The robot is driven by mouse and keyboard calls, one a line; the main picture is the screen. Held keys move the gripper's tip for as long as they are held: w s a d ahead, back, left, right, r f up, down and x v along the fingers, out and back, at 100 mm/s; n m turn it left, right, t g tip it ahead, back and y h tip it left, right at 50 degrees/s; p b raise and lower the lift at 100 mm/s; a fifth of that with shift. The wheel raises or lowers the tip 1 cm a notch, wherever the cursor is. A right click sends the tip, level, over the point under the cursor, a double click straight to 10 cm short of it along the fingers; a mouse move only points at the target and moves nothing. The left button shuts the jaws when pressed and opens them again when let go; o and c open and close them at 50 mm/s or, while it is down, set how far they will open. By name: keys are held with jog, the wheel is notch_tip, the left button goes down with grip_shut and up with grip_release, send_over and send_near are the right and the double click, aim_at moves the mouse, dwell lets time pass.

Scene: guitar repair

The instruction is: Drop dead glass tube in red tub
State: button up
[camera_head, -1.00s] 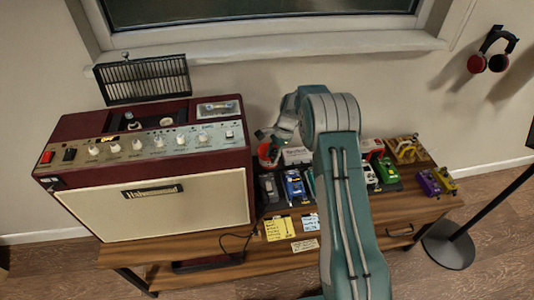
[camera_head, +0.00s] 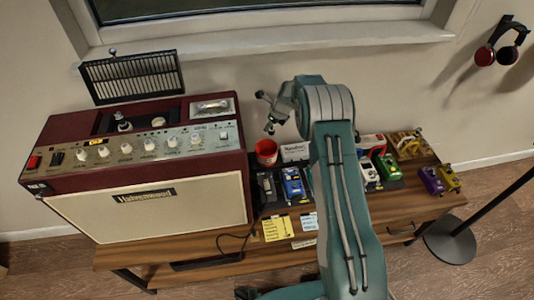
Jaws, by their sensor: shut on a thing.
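The red tub (camera_head: 266,152) stands on the wooden bench just right of the amplifier, with its open top facing up. My gripper (camera_head: 262,111) is raised above and slightly behind the tub in the picture, apart from it. It is small and dark here, and it is shut on the glass tube, which I can hardly make out between the fingers. The inside of the tub is too small to read.
Pedals, among them a blue one (camera_head: 292,184), sit right of the tub, partly behind my arm. A white box (camera_head: 294,152) stands beside the tub. A black grille (camera_head: 133,79) stands behind the amplifier. Headphones (camera_head: 499,45) hang on the wall.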

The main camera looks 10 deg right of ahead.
notch_tip(320, 180, down, 5)
jog(key=shift+a+r, duration=0.1)
jog(key=shift+a, duration=0.05)
dwell(0.4)
jog(key=o, duration=0.9)
jog(key=shift+o, duration=0.2)
jog(key=v, duration=1.1)
jog(key=shift+r, duration=0.35)
jog(key=shift+s, duration=0.1)
